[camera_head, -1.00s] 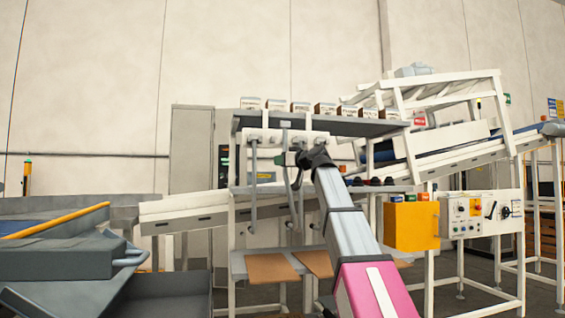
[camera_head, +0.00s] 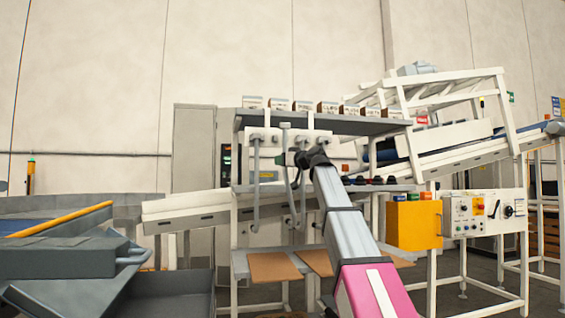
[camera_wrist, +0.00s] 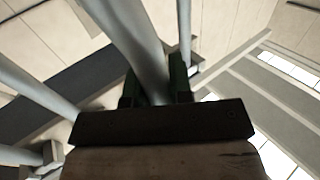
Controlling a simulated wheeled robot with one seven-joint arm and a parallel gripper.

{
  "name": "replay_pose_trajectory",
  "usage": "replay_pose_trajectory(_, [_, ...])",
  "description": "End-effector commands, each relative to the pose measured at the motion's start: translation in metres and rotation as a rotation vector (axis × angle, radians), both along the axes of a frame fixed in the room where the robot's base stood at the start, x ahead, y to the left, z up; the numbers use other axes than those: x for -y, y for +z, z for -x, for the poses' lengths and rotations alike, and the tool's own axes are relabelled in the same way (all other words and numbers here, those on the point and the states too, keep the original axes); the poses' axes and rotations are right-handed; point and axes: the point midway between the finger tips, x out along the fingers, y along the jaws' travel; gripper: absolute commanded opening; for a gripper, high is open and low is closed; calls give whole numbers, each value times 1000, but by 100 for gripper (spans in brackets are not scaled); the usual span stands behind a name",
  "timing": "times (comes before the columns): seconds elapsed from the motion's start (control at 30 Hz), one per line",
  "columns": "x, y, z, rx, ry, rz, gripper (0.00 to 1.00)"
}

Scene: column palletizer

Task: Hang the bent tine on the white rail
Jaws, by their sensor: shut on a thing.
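My gripper (camera_head: 286,159) is at the rack in the middle of the head view, in front of the white rail (camera_head: 318,137). It is shut on a grey bent tine (camera_head: 286,140), which stands roughly upright with its top near the shelf edge, above the rail's height. The wrist view shows the tine (camera_wrist: 140,45) between the green fingers of my gripper (camera_wrist: 155,92). I cannot tell whether the tine touches the rail. Another grey tine (camera_head: 256,190) hangs from the rail to the left. More tine lengths hang close behind the held one, partly hidden.
A grey shelf (camera_head: 350,126) with several small boxes runs above the rail. A lower shelf with dark knobs lies to the right, above an orange box (camera_head: 413,226). Brown boards (camera_head: 272,267) lie on the bench below. Other tines flank my gripper closely in the wrist view.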

Motion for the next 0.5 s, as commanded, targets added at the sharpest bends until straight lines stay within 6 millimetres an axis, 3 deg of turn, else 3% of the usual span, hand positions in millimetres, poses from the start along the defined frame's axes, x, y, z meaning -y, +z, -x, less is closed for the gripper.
replay_pose_trajectory(0.5, [-4, 1, -21, 1, 0, -2, 0])
